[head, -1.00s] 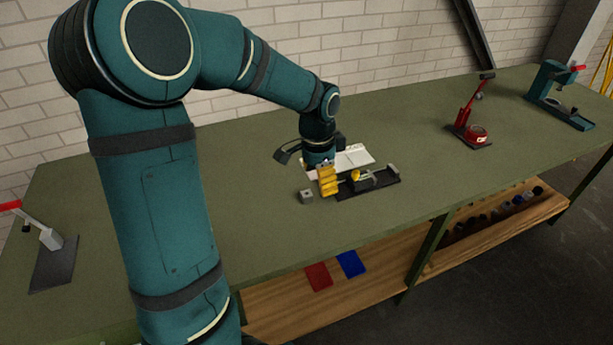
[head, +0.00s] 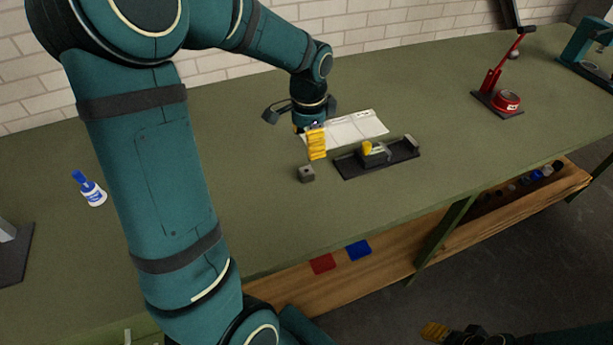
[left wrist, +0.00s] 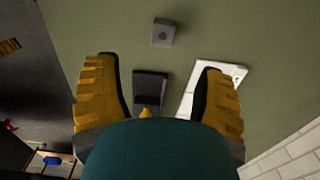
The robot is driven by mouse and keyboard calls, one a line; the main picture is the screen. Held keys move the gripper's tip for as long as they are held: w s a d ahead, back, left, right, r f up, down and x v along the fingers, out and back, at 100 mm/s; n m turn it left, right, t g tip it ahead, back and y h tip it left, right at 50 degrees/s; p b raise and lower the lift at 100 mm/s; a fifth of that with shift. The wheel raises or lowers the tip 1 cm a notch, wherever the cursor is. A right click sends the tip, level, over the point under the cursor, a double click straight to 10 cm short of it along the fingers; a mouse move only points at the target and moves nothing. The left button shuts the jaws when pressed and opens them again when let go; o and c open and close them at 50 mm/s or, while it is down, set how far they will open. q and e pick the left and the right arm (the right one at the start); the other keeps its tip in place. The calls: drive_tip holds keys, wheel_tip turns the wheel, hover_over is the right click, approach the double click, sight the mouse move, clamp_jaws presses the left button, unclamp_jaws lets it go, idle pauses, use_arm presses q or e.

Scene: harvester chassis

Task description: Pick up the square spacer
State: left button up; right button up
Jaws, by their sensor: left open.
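The square spacer (head: 306,174) is a small grey block with a dark hole in its top, lying on the green bench left of a black fixture. In the left wrist view the spacer (left wrist: 164,33) lies beyond my fingertips, roughly midway between them sideways. My left gripper (head: 308,141) is open and empty, with yellow ribbed fingers, behind and above the spacer in the head view, apart from it. The left wrist view shows both fingers (left wrist: 160,68) wide apart. Part of my right gripper (head: 438,332) shows at the bottom edge of the head view; its opening is unclear.
The black fixture (head: 347,167) with a grey and yellow part stands right of the spacer. White sheets (head: 358,128) lie behind it. A blue-and-white bottle (head: 92,190) stands at left, a red press (head: 495,90) at back right. Bench around the spacer's left and front is clear.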

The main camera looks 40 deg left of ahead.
use_arm(q)
hover_over(306, 171)
drive_tip(key=f, duration=0.3)
drive_tip(key=f+b, duration=0.1)
drive_tip(key=shift+d+f, duration=0.3)
drive_tip(key=shift+f, duration=0.05)
drive_tip(key=shift+w+a+f+b, duration=0.1)
drive_tip(key=shift+f+b, duration=0.15)
drive_tip(key=shift+f, duration=0.75)
drive_tip(key=shift+s+a+f+b, duration=0.1)
drive_tip(key=shift+f+b, duration=0.2)
drive_tip(key=shift+f, duration=0.75)
drive_tip(key=shift+w+a+f+b, duration=0.1)
drive_tip(key=shift+f+b, duration=0.15)
drive_tip(key=shift+f, duration=0.75)
clamp_jaws()
